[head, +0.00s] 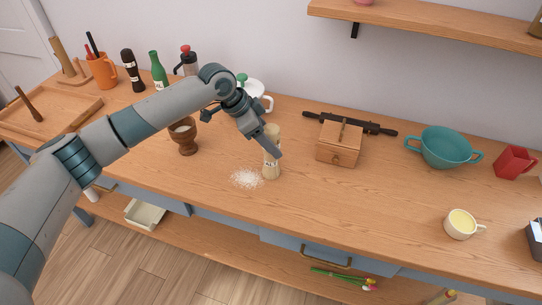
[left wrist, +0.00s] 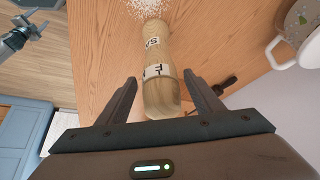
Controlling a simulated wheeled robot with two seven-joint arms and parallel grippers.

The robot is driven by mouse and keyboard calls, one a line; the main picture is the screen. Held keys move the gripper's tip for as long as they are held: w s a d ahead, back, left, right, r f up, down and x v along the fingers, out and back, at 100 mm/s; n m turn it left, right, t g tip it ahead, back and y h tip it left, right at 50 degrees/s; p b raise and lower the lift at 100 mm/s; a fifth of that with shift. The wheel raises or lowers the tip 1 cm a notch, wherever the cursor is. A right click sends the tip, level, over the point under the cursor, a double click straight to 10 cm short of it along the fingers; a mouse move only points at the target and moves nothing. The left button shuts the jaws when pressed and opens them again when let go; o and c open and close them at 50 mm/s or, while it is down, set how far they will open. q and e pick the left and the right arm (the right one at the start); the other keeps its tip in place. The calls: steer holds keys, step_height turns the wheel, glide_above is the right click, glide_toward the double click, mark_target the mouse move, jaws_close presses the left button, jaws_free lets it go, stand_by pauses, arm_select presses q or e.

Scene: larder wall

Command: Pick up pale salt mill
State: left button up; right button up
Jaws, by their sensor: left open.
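The pale salt mill (head: 271,168) stands upright on the wooden counter, a light wood cylinder with a white label. My left gripper (head: 270,143) is open at the mill's upper part, reaching down from the left. In the left wrist view the mill (left wrist: 158,62) runs between the two open fingers (left wrist: 162,92), with a small gap seeming to show on each side. In the head view one finger covers part of the mill. Part of what looks like my right gripper (left wrist: 20,38) shows at the upper left of the left wrist view; its jaw opening is unclear.
Spilled salt (head: 246,178) lies left of the mill. A teal bowl (head: 446,148) is farther right. The counter in front is clear.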

arm_select(q)
steer(key=shift+d+f+p, duration=0.25)
steer(key=shift+d+p, duration=0.05)
steer(key=shift+p, duration=0.05)
steer(key=p+x, duration=0.1)
steer(key=x, duration=0.2)
steer(key=shift+w, duration=0.1)
steer(key=shift+w+d+f, duration=0.1)
steer(key=shift+d+f, duration=0.1)
steer(key=shift+f, duration=0.15)
steer(key=c, duration=1.3)
steer(key=shift+o, duration=0.2)
steer(key=shift+r, duration=0.1)
